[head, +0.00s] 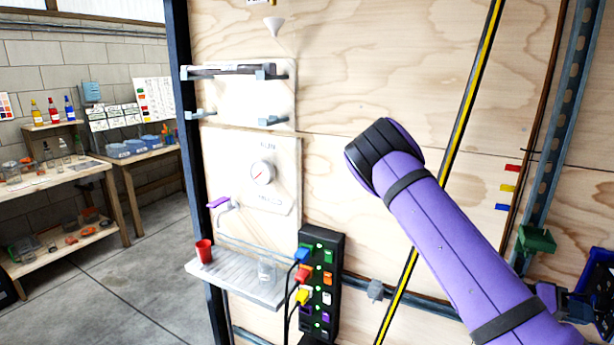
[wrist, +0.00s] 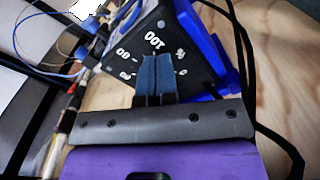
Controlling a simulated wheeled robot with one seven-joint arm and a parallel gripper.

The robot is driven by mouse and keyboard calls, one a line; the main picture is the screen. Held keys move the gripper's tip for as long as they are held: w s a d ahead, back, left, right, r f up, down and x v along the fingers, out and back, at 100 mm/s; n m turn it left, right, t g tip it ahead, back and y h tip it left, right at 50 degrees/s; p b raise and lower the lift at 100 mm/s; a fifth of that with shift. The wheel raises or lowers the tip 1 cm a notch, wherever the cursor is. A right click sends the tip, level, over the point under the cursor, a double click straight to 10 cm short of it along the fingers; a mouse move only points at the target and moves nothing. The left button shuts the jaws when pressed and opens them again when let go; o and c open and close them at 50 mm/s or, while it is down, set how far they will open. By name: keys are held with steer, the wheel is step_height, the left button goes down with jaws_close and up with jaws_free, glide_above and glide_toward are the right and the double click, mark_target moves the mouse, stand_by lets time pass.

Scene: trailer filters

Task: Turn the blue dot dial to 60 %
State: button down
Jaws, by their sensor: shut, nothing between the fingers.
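In the wrist view a black dial face (wrist: 120,66) with white numbers, among them 100 and 80, and a % sign sits on a blue box (wrist: 205,45). The face looks turned and tilted in this view. My gripper (wrist: 155,58) is shut and empty, its dark blue fingers together in front of the face. They hide the middle of the dial, so I see neither the knob nor a blue dot, and I cannot tell the setting or whether the fingers touch it. In the head view a blue box (head: 598,272) shows at the right edge, partly cut off.
A green bracket (head: 536,239) sits on the metal rail left of the blue box. Black cables (wrist: 245,120) run beside the box. A power strip with coloured plugs (head: 322,285), a round gauge (head: 262,173) and a small shelf (head: 235,283) are on the plywood wall farther left.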

mark_target(613, 319)
steer(key=shift+s+d+r, duration=0.25)
steer(key=shift+s+r, duration=0.3)
steer(key=shift+s, duration=0.15)
steer(key=shift+r, duration=0.1)
steer(key=shift+s+a+r, duration=0.15)
steer(key=shift+s+r, duration=0.05)
steer(key=shift+r, duration=0.45)
stand_by(0.3)
steer(key=shift+s+a+g, duration=0.1)
steer(key=shift+s+g, duration=0.05)
steer(key=shift+g, duration=0.25)
steer(key=shift+s+a, duration=0.1)
steer(key=shift+s, duration=0.05)
steer(key=shift+w+a, duration=0.25)
steer(key=shift+a, duration=0.4)
steer(key=v, duration=0.4)
steer(key=shift+w+a, duration=0.2)
steer(key=shift+w, duration=0.05)
